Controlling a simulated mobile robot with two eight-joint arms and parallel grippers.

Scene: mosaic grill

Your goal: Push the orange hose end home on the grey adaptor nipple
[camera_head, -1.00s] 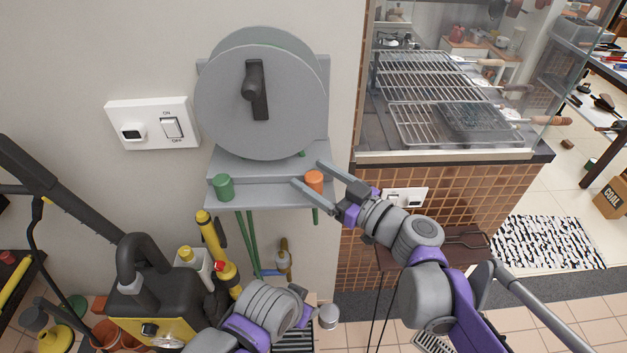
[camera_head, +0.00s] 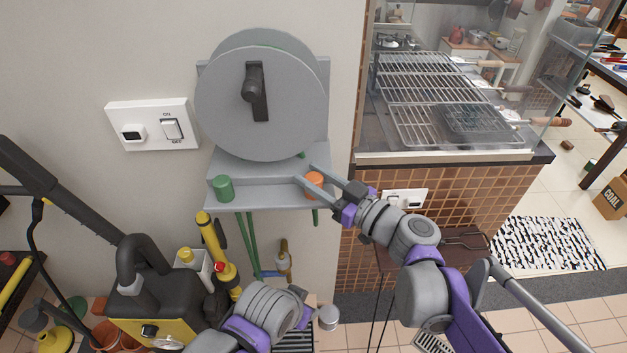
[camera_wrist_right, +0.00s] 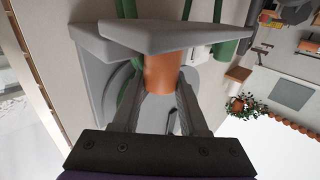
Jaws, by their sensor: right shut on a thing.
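The orange hose end (camera_head: 314,181) sits at the right side of the grey shelf below the hose reel. My right gripper (camera_head: 309,175) is shut on it, with one finger on each side. In the right wrist view the orange hose end (camera_wrist_right: 161,76) shows between the two fingers, below the grey shelf edge. I cannot make out the grey adaptor nipple in either view, so I cannot tell how the hose end sits relative to it. Parts of my left arm show at the bottom of the head view, but its gripper does not.
A green cylinder (camera_head: 222,188) stands on the left of the shelf (camera_head: 265,196). The grey reel (camera_head: 262,105) with a black crank is above. Green hoses (camera_head: 247,240) hang below. A wall switch (camera_head: 153,123) is at left, and a tiled grill (camera_head: 450,185) at right.

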